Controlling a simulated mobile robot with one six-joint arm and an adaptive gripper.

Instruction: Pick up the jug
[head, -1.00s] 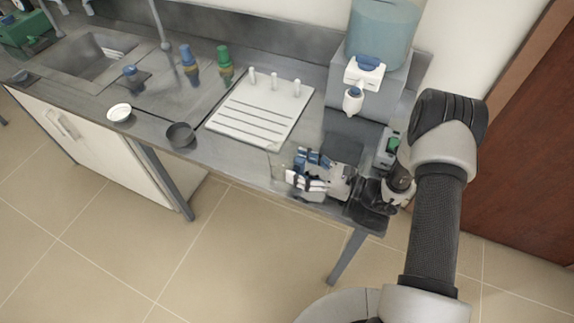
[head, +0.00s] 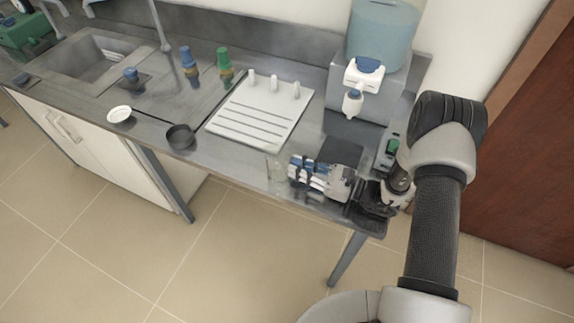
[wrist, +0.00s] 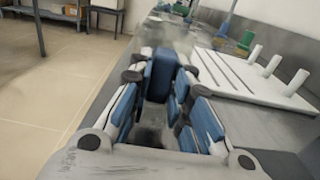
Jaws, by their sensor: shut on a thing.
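The jug (head: 275,171) is clear glass and hard to make out; in the head view part of it shows at the front edge of the bench, just left of my fingertips. My gripper (head: 299,171) lies low over the bench, pointing left, with its blue-padded fingers shut on the jug. The fingers hide part of the jug. I cannot tell whether its base touches the bench.
A white board with pegs (head: 258,112) lies behind and left of my gripper. A water dispenser (head: 372,75) stands at the back right.

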